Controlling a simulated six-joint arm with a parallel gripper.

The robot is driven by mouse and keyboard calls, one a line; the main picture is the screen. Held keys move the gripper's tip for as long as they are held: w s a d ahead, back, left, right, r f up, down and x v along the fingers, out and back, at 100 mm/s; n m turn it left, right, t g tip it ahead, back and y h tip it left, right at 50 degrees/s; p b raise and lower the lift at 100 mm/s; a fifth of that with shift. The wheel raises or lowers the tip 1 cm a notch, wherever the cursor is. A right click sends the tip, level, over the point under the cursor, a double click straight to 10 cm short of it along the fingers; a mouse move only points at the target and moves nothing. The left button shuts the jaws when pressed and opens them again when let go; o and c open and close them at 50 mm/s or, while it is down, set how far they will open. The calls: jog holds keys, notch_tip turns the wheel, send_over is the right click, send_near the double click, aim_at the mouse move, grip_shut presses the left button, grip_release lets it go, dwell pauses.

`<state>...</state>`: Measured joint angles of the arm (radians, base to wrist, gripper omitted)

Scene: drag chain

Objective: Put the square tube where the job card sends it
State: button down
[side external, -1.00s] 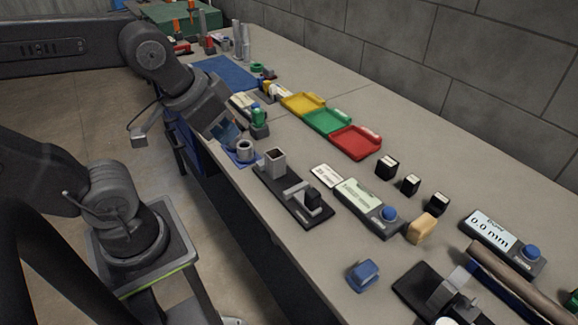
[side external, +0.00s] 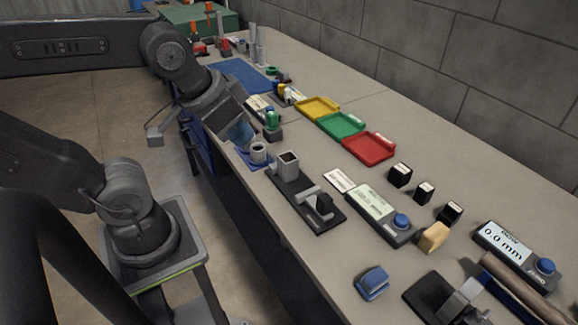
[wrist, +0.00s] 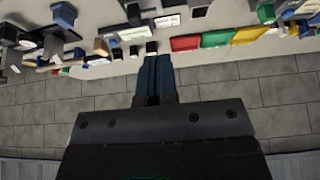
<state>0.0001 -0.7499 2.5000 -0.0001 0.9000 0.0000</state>
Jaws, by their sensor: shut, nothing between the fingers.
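The square tube (side external: 288,166), grey and hollow, stands upright at the far end of a black fixture (side external: 322,217) with a grey clamp, near the table's front edge in the side view. A white card with print (side external: 339,180), likely the job card, lies beside it; its text is too small to read. My gripper (side external: 243,136) is above the table's front edge, beyond the tube and apart from it. In the wrist view its dark blue fingers (wrist: 154,65) are together and empty, with the wall behind them. I cannot pick out the tube in the wrist view.
Yellow (side external: 318,108), green (side external: 341,125) and red (side external: 369,148) trays sit in a row behind the card. A display box with a blue button (side external: 378,213) and black blocks (side external: 400,174) lie nearer the camera.

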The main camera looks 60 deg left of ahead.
jog(key=c, duration=0.5)
grip_release()
jog(key=m+g, duration=0.6)
jog(key=m, duration=1.2)
send_over(288, 165)
jog(key=w+a, duration=0.2)
notch_tip(288, 165, down, 6)
jog(key=f, duration=0.8)
jog(key=shift+s+f, duration=0.15)
jog(key=shift+s, duration=0.05)
jog(key=shift+s+f, duration=0.2)
jog(key=shift+f, duration=2.45)
